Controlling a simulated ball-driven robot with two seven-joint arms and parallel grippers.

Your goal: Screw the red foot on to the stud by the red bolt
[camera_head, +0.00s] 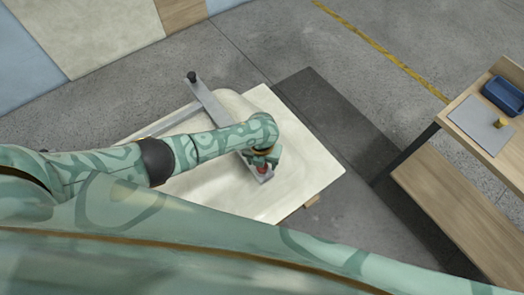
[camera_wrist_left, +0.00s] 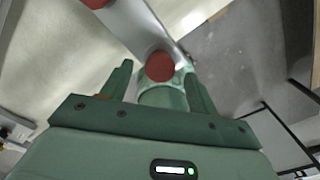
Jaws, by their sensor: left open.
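In the head view my left gripper (camera_head: 263,157) is over the near end of a grey metal bar (camera_head: 218,112) on an upturned pale tub shell (camera_head: 310,165). A small red piece (camera_head: 262,169) shows just under it. In the left wrist view my left gripper (camera_wrist_left: 158,70) is open, with its two fingers apart. A round red disc (camera_wrist_left: 160,66), seemingly the red foot, shows between the fingertips at the bar's end. A second red round piece (camera_wrist_left: 96,3) is cut off at the top edge; I cannot tell if it is the bolt. The stud is hidden. My right gripper is out of view.
A black foot (camera_head: 191,77) stands at the bar's far end. A wooden table (camera_head: 462,128) on the right holds a blue bin (camera_head: 504,95), a grey mat (camera_head: 476,122) and a small yellowish piece (camera_head: 501,123). A wooden bench (camera_head: 455,210) stands before it.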

